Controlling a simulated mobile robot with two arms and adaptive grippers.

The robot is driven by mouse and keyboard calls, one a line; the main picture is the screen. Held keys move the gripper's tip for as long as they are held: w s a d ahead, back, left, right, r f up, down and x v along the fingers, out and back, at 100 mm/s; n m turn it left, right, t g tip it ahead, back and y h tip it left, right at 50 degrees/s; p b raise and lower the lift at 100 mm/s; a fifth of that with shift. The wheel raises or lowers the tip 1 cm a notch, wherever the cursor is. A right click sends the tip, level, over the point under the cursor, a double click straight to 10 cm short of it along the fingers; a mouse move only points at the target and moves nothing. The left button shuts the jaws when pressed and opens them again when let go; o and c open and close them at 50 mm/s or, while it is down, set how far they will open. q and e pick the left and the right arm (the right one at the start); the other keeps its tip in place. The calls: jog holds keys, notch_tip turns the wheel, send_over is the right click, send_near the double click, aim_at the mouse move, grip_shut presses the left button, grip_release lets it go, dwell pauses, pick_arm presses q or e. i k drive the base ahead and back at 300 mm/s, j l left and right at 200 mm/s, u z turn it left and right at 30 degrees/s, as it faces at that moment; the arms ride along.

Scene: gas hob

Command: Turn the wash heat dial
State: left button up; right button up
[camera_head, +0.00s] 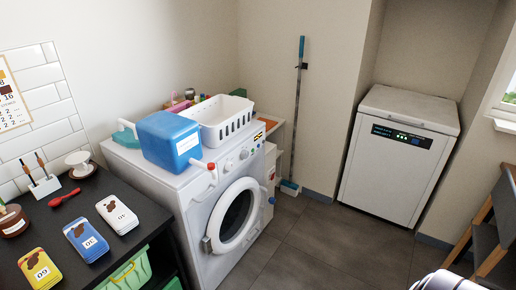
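A white washing machine (199,205) stands left of centre, its round door (236,216) shut. Its front panel, under the top edge, carries round dials, one dial (229,165) at the left and another dial (244,154) further right. Their markings are too small to read, so I cannot tell which is the heat dial or how it is set. A spout with a red cap (211,167) juts over the panel's left end and hides part of it.
A blue container (169,140) and a white basket (221,119) stand on the washer. A dark counter (84,194) with several cartons is at the left. A white appliance (394,165) stands at the back right. The tiled floor (325,245) before the washer is clear.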

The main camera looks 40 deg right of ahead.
aim_at(244, 154)
jog(key=i+l, duration=0.1)
jog(key=l, duration=0.45)
jog(key=i+l, duration=0.15)
jog(key=l, duration=0.45)
jog(key=i+l+u, duration=0.1)
jog(key=l, duration=0.45)
jog(key=i+l, duration=0.1)
jog(key=l, duration=0.5)
jog(key=i+l, duration=0.15)
jog(key=l, duration=0.4)
